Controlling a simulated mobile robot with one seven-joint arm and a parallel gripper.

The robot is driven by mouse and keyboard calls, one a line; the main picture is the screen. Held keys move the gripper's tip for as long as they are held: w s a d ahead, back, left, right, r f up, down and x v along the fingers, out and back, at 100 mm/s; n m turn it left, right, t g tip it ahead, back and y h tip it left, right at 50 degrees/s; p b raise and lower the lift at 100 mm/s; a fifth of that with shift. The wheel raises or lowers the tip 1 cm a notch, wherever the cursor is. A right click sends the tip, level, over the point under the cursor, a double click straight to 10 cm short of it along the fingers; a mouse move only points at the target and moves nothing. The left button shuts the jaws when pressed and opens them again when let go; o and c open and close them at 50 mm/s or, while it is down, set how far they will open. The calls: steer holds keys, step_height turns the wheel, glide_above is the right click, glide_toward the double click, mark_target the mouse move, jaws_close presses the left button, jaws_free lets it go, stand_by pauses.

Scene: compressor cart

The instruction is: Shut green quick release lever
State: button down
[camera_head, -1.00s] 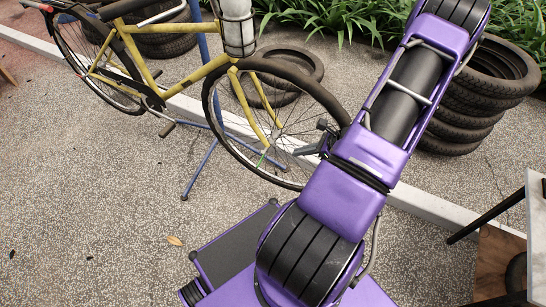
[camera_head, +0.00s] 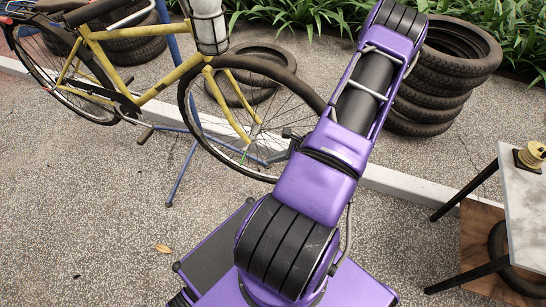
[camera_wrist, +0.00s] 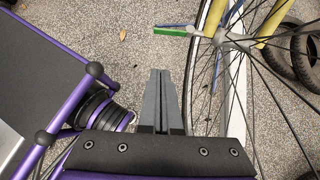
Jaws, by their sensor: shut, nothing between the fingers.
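The green lever (camera_wrist: 170,31) sticks out to the left from the hub of the yellow bicycle's front wheel (camera_wrist: 206,65) in the wrist view. In the head view it is a tiny green mark (camera_head: 244,156) at the hub. My gripper (camera_wrist: 160,72) is shut and empty, its fingers together and pointing towards the lever. In the wrist view the fingertips lie below the lever in the picture, apart from it, left of the spokes. In the head view my gripper is small and dark beside the wheel, right of the hub.
A blue stand (camera_head: 181,176) stands by the bicycle. Tyres are stacked (camera_head: 440,80) at the back right and lie behind the wheel. A light-topped table (camera_head: 525,205) with a yellow spool-like item (camera_head: 533,154) is at the right.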

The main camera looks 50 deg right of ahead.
steer(key=w+a+f, duration=0.4)
steer(key=w, duration=0.3)
steer(key=shift+w+f, duration=0.3)
steer(key=shift+w, duration=0.05)
steer(key=shift+a, duration=0.15)
